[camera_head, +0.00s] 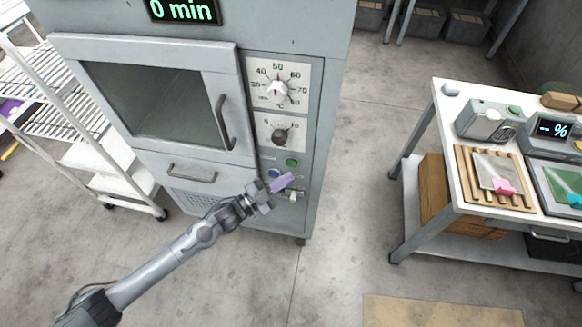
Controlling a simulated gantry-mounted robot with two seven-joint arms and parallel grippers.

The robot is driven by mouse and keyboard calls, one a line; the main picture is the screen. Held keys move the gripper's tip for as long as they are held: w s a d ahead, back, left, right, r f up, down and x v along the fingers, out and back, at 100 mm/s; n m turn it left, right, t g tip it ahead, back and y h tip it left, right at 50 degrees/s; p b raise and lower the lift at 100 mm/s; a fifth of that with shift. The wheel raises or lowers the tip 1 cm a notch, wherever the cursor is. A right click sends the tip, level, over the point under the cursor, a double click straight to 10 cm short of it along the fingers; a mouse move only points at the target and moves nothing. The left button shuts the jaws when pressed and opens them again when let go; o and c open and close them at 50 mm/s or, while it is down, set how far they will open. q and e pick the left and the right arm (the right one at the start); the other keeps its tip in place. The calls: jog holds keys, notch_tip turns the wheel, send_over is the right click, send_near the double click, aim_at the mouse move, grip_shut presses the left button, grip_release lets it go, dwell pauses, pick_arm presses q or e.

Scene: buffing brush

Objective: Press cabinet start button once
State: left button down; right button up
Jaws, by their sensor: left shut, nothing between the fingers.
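The grey cabinet (325,95) stands upright at the centre with its windowed door closed. Its display (184,10) reads "0 min". A green button (292,162) and a blue button (274,173) sit low on its right-hand panel, below two dials. My left gripper (284,181) is shut and empty, with its fingers just below the green button and right of the blue one. I cannot tell whether it touches the panel. Which button is the start button is not readable. My right gripper is not in view.
A white switch or latch (293,196) is just below my gripper. The upper dial (277,88) and lower dial (279,136) are above. A wire rack cart (90,150) stands left. A workbench (455,165) with devices and trays is right.

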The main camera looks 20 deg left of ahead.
aim_at(291, 163)
pick_arm(q)
jog(key=shift+w+a, duration=0.1)
jog(key=shift+w, duration=0.55)
dwell(0.6)
dwell(0.8)
jog(key=shift+w+b, duration=0.1)
jog(key=shift+b, duration=0.2)
jog(key=shift+w, duration=0.3)
